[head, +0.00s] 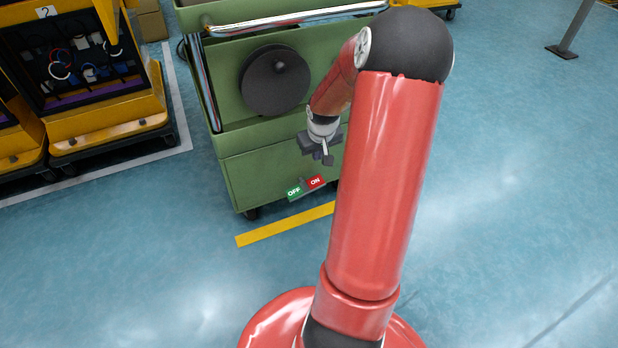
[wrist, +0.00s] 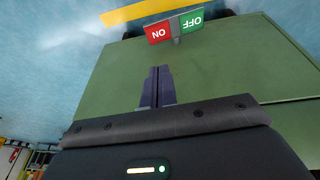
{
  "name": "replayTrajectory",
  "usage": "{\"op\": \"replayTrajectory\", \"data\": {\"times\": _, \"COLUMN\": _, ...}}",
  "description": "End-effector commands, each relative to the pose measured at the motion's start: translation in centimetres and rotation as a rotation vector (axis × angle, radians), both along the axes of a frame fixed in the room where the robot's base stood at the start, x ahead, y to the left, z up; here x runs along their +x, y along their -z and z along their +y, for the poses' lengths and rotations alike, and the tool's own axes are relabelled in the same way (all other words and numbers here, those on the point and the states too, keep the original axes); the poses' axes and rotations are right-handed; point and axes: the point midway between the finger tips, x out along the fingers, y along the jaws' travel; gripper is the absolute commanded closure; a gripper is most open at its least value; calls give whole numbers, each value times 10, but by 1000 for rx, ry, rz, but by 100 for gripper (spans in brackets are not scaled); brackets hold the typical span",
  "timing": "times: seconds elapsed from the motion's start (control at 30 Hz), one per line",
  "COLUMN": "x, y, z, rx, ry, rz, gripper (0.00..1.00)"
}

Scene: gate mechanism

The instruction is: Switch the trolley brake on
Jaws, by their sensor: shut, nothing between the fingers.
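The green trolley (head: 250,172) stands ahead, with its brake pedal low on the front near the floor. The pedal has a green OFF plate (head: 294,192) on the left and a red ON plate (head: 315,183) on the right. In the wrist view, which is upside down, the red ON plate (wrist: 158,32) and green OFF plate (wrist: 191,20) show at the top. My gripper (head: 327,158) is in front of the trolley, above the ON plate and apart from it. In the wrist view the fingers (wrist: 157,72) are together and empty, pointing toward the pedal.
A round dark disc with a knob (head: 275,80) is on the trolley front, below a metal handle bar (head: 290,18). A yellow floor strip (head: 285,224) lies before the trolley. Yellow carts (head: 110,130) stand at left. The floor at right is mostly clear.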

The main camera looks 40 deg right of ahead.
Motion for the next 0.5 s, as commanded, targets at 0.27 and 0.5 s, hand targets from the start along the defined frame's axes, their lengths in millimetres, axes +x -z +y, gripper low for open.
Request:
{"op": "replayTrajectory", "data": {"times": 0.27, "x": 0, "y": 0, "z": 0, "rx": 0, "ry": 0, "rz": 0, "gripper": 100}}
{"op": "replayTrajectory", "data": {"times": 0.5, "x": 5, "y": 21, "z": -2, "rx": 2, "ry": 0, "rz": 3, "gripper": 100}}
